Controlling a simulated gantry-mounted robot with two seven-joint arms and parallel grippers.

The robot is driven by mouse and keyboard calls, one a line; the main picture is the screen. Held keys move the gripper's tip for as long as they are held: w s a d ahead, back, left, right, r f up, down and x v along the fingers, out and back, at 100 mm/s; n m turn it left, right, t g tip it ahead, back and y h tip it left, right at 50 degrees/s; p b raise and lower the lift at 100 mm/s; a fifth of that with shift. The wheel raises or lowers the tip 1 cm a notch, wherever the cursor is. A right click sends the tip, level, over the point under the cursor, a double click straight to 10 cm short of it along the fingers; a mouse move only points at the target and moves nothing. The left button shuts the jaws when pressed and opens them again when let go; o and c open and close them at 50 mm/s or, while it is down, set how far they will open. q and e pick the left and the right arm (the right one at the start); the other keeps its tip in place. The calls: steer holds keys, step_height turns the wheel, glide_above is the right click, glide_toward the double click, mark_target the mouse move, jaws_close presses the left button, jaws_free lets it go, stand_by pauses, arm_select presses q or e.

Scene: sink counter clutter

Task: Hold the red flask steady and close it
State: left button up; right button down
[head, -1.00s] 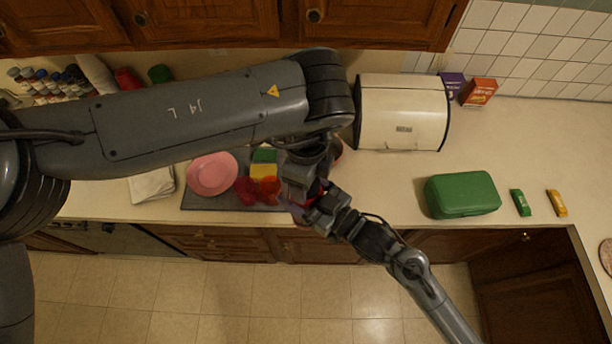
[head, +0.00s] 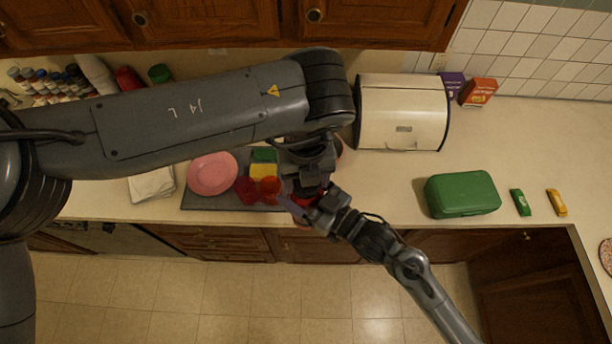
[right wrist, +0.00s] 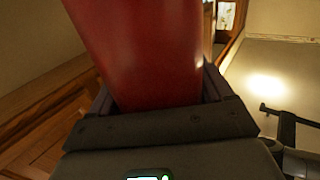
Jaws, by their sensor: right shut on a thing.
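The red flask shows as a small patch of red (head: 306,196) in the head view, between my two grippers at the front edge of the counter. In the right wrist view the flask (right wrist: 145,50) is a large red body that fills the space between the fingers. My right gripper (head: 303,204) comes from the lower right and is shut on the flask. My left gripper (head: 300,178) points down from above, right over the flask. Its fingers are too small and covered to show whether they are open or shut. No separate lid can be made out.
A bread box (head: 402,115) stands behind right. A green case (head: 461,194) is farther right, with clear counter between.

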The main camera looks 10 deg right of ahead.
arm_select(q)
steer(key=o, duration=0.4)
steer(key=shift+r, duration=2.3)
steer(key=shift+c, duration=0.5)
